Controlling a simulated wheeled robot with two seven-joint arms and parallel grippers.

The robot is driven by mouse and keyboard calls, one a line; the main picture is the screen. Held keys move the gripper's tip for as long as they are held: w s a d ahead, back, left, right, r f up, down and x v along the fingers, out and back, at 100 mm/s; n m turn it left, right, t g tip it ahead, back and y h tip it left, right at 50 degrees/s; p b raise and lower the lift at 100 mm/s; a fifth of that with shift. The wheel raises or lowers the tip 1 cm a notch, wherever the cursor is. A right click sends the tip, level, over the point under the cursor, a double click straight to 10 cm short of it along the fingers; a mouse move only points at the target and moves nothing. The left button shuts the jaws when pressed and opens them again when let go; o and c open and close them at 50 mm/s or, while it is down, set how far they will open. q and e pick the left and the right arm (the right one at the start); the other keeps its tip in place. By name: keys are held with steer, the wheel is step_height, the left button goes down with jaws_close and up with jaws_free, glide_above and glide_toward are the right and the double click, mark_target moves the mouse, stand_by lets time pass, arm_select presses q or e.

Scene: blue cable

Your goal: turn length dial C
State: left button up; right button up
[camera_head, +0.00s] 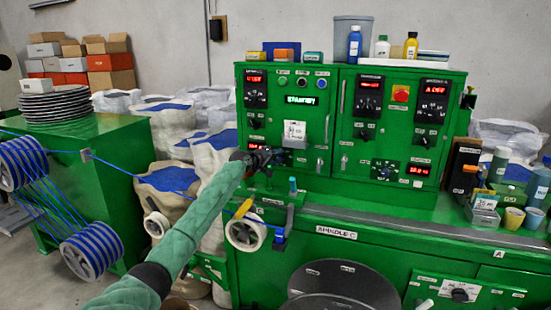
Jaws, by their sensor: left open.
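The green control cabinet (340,120) stands in the middle, with several dark dials and red displays on its front. The dial labels are too small to read, so I cannot tell which one is length dial C. One dark dial (385,170) sits low on the right door, beside a red display (418,170). Another red display (257,145) sits low on the left door, just above my left gripper (268,161). My left gripper is open in front of that lower left area and hides part of it. I cannot tell whether it touches the panel. My right gripper is out of view.
A white box (294,134) sticks out of the cabinet front. Spools with blue cable (92,250) stand at left. Cups and bottles (513,217) crowd the right end.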

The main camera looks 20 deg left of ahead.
arm_select(q)
steer(key=shift+w+d+f, duration=0.1)
steer(key=c, duration=1)
